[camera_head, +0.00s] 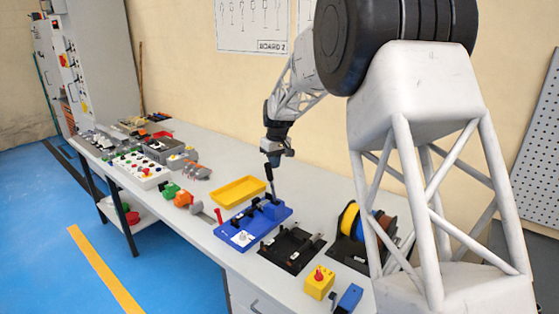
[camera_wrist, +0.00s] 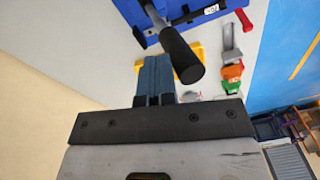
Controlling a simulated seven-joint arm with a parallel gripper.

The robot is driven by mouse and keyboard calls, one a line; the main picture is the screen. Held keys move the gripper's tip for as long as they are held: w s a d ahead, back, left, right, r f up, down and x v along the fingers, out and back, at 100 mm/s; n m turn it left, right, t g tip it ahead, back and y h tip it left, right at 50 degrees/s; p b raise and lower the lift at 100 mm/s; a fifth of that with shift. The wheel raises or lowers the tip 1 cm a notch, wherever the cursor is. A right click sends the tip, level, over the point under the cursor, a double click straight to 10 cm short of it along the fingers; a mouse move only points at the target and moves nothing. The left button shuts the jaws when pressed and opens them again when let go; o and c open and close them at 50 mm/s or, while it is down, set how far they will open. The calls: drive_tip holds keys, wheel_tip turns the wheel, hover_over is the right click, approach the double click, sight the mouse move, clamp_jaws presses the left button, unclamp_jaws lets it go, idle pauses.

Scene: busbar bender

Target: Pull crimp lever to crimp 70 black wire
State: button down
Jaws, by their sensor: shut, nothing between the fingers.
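The blue crimp station (camera_head: 240,238) stands on the bench; its blue base also shows at the top of the wrist view (camera_wrist: 127,8). The crimp lever rises from it, with a grey rod (camera_head: 272,188) and a black cylindrical handle (camera_wrist: 182,55). My gripper (camera_head: 274,162) is above the station by the handle. In the wrist view its blue fingers (camera_wrist: 157,64) are together and empty, with the handle beside their tips; I cannot tell whether they touch it. A thin black piece with a white label (camera_wrist: 211,9) lies on the base; I cannot tell whether it is the black wire.
A yellow tray (camera_head: 238,191) lies behind the station. A black fixture (camera_head: 291,247), wire spools (camera_head: 349,218) and a yellow box with a red button (camera_head: 319,282) stand to the right. Connectors (camera_head: 183,198) and a button panel (camera_head: 143,172) are left.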

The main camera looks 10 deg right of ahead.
drive_tip(key=s+a+f+t+h, duration=0.5)
drive_tip(key=s+a+f, duration=0.3)
drive_tip(key=s+a, duration=0.1)
drive_tip(key=shift+s+a, duration=0.4)
drive_tip(key=shift+s, duration=0.05)
idle(0.9)
drive_tip(key=shift+s+f, duration=0.1)
drive_tip(key=shift+f, duration=0.2)
drive_tip(key=shift+r, duration=0.1)
drive_tip(key=d+v, duration=0.1)
drive_tip(key=v, duration=1.1)
drive_tip(key=shift+w+r, duration=0.25)
drive_tip(key=shift+r, duration=0.15)
drive_tip(key=shift+d, duration=0.15)
